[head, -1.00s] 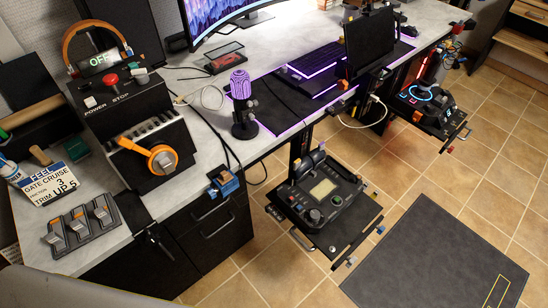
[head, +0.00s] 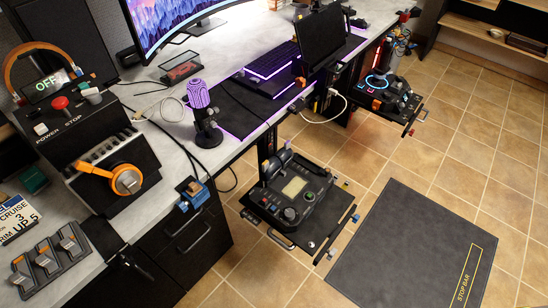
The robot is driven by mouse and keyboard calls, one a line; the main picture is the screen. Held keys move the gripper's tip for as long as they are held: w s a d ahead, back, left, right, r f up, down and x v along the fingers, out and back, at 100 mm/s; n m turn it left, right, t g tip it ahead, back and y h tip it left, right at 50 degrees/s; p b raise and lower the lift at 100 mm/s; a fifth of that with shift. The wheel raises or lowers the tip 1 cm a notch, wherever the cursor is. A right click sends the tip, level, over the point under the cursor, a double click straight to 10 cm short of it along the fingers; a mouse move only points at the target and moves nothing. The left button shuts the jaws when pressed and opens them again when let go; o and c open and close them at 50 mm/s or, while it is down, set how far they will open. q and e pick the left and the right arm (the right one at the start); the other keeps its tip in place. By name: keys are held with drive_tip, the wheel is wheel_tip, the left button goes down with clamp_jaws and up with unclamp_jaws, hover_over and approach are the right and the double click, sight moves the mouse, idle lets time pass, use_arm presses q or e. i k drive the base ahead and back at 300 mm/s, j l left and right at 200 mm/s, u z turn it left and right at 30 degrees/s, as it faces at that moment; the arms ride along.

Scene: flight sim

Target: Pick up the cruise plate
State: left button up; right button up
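Neither of my grippers is in view.
A black throttle box (head: 95,140) with an orange-handled lever (head: 125,180) stands behind the rack. A purple microphone (head: 203,115) and keyboard (head: 272,60) are on the desk. A control panel (head: 295,197) juts out over the tiled floor. A dark mat (head: 400,245) lies right.

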sight(47, 259)
drive_tip(key=u, duration=1.95)
